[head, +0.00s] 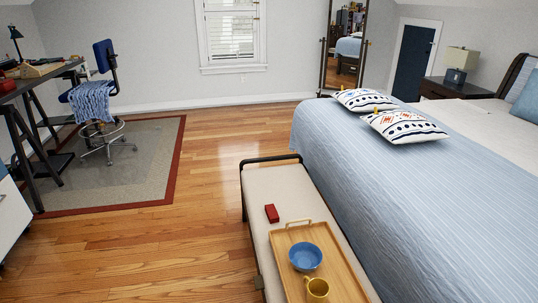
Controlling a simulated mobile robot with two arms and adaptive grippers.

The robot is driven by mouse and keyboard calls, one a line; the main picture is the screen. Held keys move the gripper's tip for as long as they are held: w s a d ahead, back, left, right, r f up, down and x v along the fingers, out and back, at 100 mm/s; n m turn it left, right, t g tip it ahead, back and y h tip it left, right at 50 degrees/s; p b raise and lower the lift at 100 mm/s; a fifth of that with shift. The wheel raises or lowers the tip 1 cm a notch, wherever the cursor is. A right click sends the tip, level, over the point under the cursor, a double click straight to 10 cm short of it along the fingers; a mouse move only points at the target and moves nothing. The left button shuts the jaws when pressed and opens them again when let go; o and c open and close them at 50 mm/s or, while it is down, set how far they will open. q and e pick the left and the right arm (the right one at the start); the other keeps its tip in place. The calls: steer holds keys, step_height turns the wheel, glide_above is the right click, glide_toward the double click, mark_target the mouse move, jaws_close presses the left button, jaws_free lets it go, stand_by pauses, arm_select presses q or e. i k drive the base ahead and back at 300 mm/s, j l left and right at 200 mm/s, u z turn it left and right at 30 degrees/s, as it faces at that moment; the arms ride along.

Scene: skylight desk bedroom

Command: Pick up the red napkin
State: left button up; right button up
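A small red item (271,213), which looks like the folded red napkin, lies on the cream seat of the bench (262,184) at the foot of the bed. Neither of my grippers shows in the head view.
The tray holds a blue bowl (305,257) and a yellow mug (317,290). The bench has a dark raised end rail (271,159). The bed (400,190) stands close on the right. Wooden floor (190,225) left of the bench is clear. A desk (35,82) and chair (105,60) stand far left.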

mark_target(271, 212)
steer(key=i+j, duration=0.25)
steer(key=j, duration=0.15)
steer(key=i+j+z, duration=0.1)
steer(key=j, duration=0.25)
steer(key=i+j, duration=0.35)
steer(key=i+j+z, duration=0.1)
steer(key=j, duration=0.35)
steer(key=i, duration=0.1)
